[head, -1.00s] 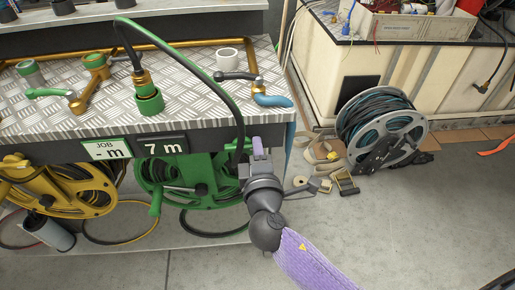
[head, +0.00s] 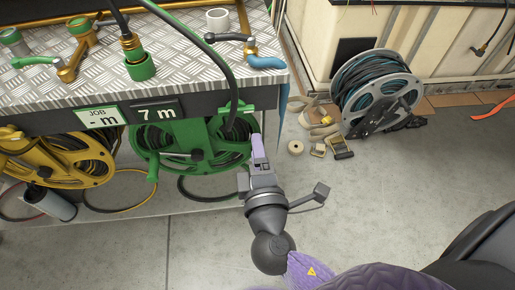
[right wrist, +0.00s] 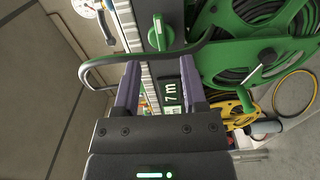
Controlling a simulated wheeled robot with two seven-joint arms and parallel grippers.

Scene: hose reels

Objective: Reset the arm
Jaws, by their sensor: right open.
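My right gripper (head: 257,148) is in front of the bench's right end in the head view, beside the green hose reel (head: 205,150). In the right wrist view the two purple fingers of this gripper (right wrist: 160,82) stand apart with nothing held between them. Behind the gap show the "7 m" sign (right wrist: 170,96) and the bench front. The green reel also shows at upper right there (right wrist: 255,50). My right arm reaches in from the lower right of the head view. My left gripper is not in view.
The bench (head: 190,80) has a green hose fitting (head: 139,66) and a blue-handled valve (head: 265,62) on top. A yellow reel (head: 60,160) hangs below. A grey reel (head: 385,95) and loose straps lie on the floor at right. The front floor is clear.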

